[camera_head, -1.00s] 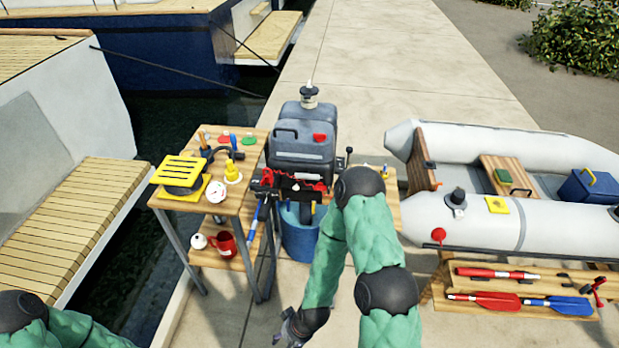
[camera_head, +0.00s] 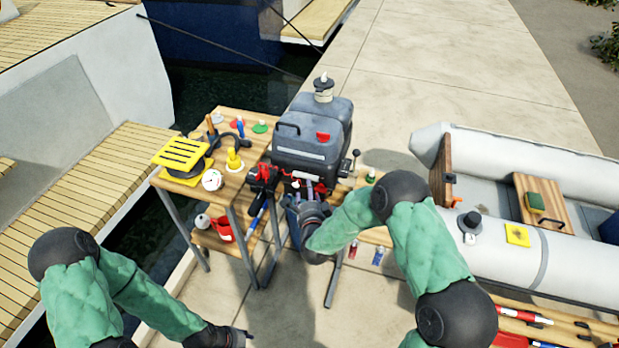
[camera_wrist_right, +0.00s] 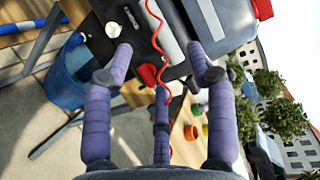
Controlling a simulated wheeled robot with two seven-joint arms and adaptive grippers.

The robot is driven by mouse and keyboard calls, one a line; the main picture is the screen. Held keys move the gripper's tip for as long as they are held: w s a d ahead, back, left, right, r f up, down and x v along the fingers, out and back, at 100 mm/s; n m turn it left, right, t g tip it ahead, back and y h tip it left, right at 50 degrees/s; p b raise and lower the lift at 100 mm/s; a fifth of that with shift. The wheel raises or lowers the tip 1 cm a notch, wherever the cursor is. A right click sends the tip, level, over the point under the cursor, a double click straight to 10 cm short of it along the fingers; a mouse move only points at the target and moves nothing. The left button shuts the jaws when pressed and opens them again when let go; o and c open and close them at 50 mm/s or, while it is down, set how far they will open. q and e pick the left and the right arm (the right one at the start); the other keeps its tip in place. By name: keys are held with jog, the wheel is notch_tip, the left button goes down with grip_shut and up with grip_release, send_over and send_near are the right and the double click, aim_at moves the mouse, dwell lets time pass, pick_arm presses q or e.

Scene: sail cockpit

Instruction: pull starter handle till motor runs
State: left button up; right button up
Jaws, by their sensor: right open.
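The grey outboard motor (camera_head: 312,150) stands upright beside the work table, with a black carry handle (camera_head: 288,128) and a red cap (camera_head: 323,136) on its upper casing. My right gripper (camera_head: 308,192) is in front of the motor's lower front and hides part of it. In the right wrist view the gripper (camera_wrist_right: 162,62) is open, its purple fingers spread close to the motor's front. A coiled red cord (camera_wrist_right: 158,35), a white knob (camera_wrist_right: 113,29) and a red part (camera_wrist_right: 147,73) show there. I cannot tell which part is the starter handle. My left gripper (camera_head: 242,336) is low, away from the motor.
The wooden work table (camera_head: 250,148) left of the motor holds a yellow slatted item (camera_head: 182,153), a gauge (camera_head: 211,180) and tools. A red mug (camera_head: 223,228) is on its lower shelf. A blue bucket (camera_wrist_right: 65,75) shows below the motor. An inflatable boat (camera_head: 560,255) lies right.

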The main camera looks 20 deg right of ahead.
aim_at(306, 178)
jog(key=b+x, duration=0.1)
jog(key=x, duration=0.7)
jog(key=shift+w+d+f+b, duration=0.1)
jog(key=shift+w+f+b, duration=0.2)
jog(key=shift+w, duration=0.1)
grip_shut()
